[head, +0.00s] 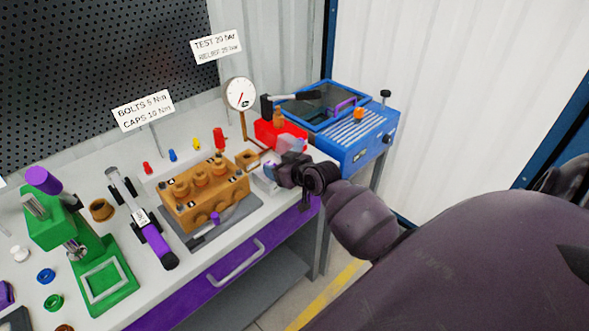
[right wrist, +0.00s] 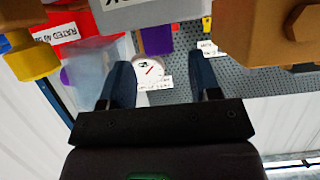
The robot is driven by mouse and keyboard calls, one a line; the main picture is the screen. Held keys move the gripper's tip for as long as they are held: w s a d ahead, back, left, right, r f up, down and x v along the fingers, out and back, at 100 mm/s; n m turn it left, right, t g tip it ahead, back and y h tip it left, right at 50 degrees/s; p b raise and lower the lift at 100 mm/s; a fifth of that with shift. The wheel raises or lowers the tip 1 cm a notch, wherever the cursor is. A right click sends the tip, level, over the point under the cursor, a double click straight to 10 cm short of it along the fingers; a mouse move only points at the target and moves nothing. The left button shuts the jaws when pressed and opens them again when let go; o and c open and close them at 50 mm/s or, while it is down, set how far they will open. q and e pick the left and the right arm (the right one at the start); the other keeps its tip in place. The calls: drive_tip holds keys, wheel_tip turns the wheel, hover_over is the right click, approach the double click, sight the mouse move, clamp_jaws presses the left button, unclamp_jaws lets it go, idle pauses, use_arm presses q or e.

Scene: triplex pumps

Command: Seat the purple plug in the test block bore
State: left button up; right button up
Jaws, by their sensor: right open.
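A small purple plug-like piece (head: 215,218) shows at the front foot of the brass-coloured pump block (head: 232,188). I cannot tell whether it is the task's plug. My left gripper is not in view.
A gauge (head: 240,94) stands behind, near a red box (head: 275,136) and a blue machine (head: 352,140). A green press (head: 98,287) and a purple-black tool (head: 158,243) are left. The bench is crowded; the purple drawer (head: 200,290) has a protruding handle.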

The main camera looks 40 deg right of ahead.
drive_tip(key=a+v, duration=0.1)
drive_tip(key=v, duration=0.7)
drive_tip(key=s+a+f, duration=0.5)
drive_tip(key=s+f, duration=0.2)
drive_tip(key=s, duration=0.2)
drive_tip(key=s+a+f+g+h, duration=0.1)
drive_tip(key=s+a+f, duration=0.4)
drive_tip(key=s+f, duration=0.3)
drive_tip(key=shift+s+g, duration=0.3)
drive_tip(key=shift+s, duration=0.3)
drive_tip(key=shift+a+f, duration=0.1)
